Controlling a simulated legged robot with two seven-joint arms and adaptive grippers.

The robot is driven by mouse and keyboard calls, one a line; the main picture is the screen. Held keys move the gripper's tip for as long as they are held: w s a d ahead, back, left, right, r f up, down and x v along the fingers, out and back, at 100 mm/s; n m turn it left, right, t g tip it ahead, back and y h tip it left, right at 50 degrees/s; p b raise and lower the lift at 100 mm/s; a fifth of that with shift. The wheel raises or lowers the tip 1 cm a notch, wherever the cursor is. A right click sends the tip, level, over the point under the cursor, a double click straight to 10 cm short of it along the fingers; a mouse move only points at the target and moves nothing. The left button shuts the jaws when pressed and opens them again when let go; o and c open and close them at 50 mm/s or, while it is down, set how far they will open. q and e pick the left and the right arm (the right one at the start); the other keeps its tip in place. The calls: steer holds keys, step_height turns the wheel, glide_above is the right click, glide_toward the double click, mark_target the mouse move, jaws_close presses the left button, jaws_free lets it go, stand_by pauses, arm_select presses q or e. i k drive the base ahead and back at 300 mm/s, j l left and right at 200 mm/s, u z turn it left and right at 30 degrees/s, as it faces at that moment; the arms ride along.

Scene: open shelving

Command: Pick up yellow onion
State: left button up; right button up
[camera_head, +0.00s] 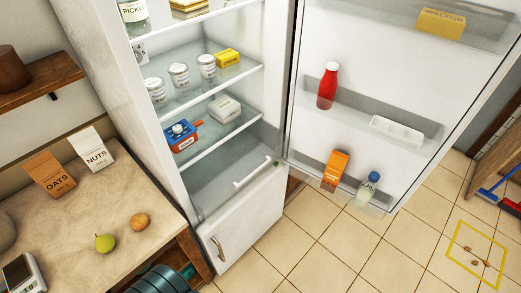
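A round golden-brown item that looks like the yellow onion (140,222) lies on the beige countertop (92,205), near its right edge. A yellow-green fruit, likely a pear (105,243), lies just to its left and nearer to me. The two are apart. Nothing covers the onion. Neither of my grippers can be made out in the head view, so nothing is seen touching the onion.
An oats package (50,173) and a nuts package (92,149) stand at the counter's back. A scale (22,273) sits front left. The open fridge (190,190) stands right of the counter, its door (350,60) swung right. The counter around the onion is clear.

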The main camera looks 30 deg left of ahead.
mark_target(139, 221)
steer(key=u, duration=2.55)
